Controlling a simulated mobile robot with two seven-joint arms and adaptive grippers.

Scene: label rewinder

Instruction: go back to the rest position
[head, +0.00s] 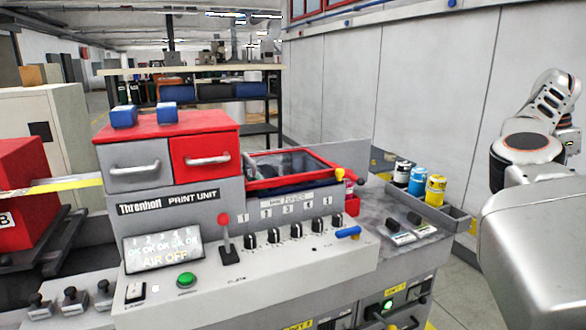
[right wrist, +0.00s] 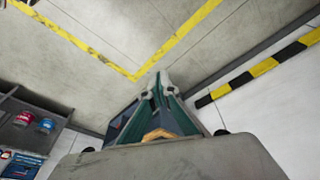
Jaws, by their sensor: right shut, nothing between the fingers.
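My right arm (head: 535,150) is raised and folded at the right edge of the head view. Its gripper is outside that view. The right wrist view shows my right gripper (right wrist: 158,86) with its two fingers together and nothing between them. It hangs over bare floor, clear of any object. My left gripper is in neither view. The print unit (head: 180,210) stands in front of me. Its screen (head: 163,250) reads "AIR OFF".
A red-rimmed bin (head: 290,153) and a red lever (head: 225,220) are on the machine. Several cans (head: 436,190) stand in a tray at its right. A pale wall (head: 430,80) runs behind. A yellow floor line (right wrist: 180,45) crosses open floor.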

